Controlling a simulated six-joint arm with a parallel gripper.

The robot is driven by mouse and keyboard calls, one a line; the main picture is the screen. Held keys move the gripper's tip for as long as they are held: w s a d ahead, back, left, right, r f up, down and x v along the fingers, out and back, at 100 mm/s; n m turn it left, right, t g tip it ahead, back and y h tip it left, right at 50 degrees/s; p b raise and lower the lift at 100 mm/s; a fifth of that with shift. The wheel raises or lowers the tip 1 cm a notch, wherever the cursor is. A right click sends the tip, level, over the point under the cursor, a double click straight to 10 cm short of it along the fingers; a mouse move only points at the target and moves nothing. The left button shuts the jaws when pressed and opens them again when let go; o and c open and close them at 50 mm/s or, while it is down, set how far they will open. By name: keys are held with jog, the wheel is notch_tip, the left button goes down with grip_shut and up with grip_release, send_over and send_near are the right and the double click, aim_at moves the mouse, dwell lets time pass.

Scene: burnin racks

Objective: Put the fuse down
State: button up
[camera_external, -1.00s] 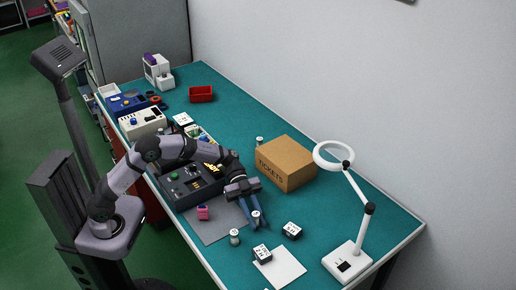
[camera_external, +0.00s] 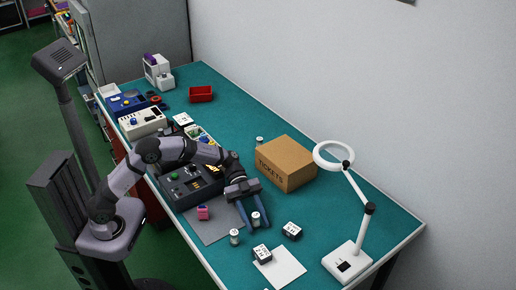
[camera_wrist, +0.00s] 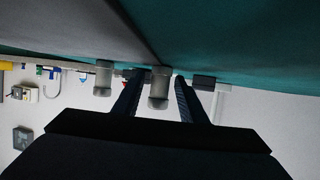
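The fuse (camera_external: 255,217), a small pale cylinder with end caps, stands upright on the teal bench top just beyond the grey mat. My gripper (camera_external: 254,224) is low at the bench with its two blue fingers spread on either side of it. In the wrist view the fuse (camera_wrist: 160,88) shows between the open fingers (camera_wrist: 158,100), with a gap on both sides. A second similar cylinder (camera_external: 234,237) stands upright close by to the left; it also shows in the wrist view (camera_wrist: 103,78).
A dark tester box (camera_external: 190,187) and a pink item (camera_external: 203,213) are left of my gripper. The "TICKETS" carton (camera_external: 286,163) is behind it. White blocks (camera_external: 291,230), white paper (camera_external: 280,268) and a ring lamp (camera_external: 348,262) are to the right.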

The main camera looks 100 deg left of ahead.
jog(key=shift+r+p, duration=0.25)
jog(key=shift+p, duration=0.75)
jog(key=v, duration=0.2)
jog(key=b+v, duration=0.1)
jog(key=v, duration=0.1)
jog(key=shift+s+a+f, duration=0.15)
jog(key=shift+a+f, duration=0.05)
jog(key=shift+f, duration=0.1)
notch_tip(320, 180, up, 7)
jog(key=shift+a+r+b, duration=0.15)
jog(key=shift+b, duration=0.25)
jog(key=shift+o, duration=0.9)
jog(key=shift+s+r, duration=0.1)
jog(key=shift+s, duration=0.05)
